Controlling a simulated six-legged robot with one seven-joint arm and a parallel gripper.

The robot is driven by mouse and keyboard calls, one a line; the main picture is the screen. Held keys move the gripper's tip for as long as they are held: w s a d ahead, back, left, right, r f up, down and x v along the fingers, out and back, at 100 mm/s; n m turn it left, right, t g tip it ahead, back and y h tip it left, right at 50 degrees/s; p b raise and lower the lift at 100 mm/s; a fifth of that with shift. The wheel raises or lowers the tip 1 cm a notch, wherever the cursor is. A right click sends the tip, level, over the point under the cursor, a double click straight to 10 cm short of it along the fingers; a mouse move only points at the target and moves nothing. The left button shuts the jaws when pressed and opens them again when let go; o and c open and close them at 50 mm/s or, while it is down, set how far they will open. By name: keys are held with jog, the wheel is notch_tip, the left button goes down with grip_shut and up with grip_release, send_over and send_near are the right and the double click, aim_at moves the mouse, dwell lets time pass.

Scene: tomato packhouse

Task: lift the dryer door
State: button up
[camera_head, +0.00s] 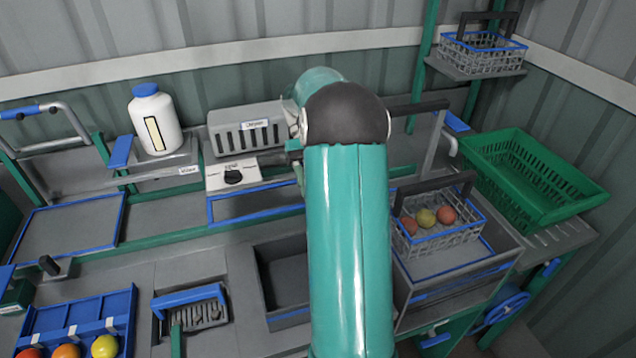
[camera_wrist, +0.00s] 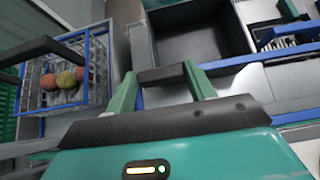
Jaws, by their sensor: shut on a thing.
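The dryer seems to be the grey vented housing (camera_head: 247,136) against the back wall, with a small label and a white panel with a black knob (camera_head: 233,177) below it. A dark handle bar (camera_head: 271,158) shows at its front. My gripper (camera_head: 293,156) is at the handle's right end, mostly hidden behind my arm. In the wrist view, my gripper (camera_wrist: 162,76) has its two green fingers shut on the dark handle bar (camera_wrist: 160,74), one at each end. The door itself is hard to make out; a blue-edged panel (camera_head: 255,208) lies below the handle.
A wire basket (camera_head: 440,236) with several tomatoes stands right of my arm. A green crate (camera_head: 535,180) is further right. A white bottle (camera_head: 155,120) stands left of the housing. An empty grey bin (camera_head: 285,280) and a blue tomato tray (camera_head: 80,322) are nearer.

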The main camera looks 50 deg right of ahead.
jog(key=o, duration=1.4)
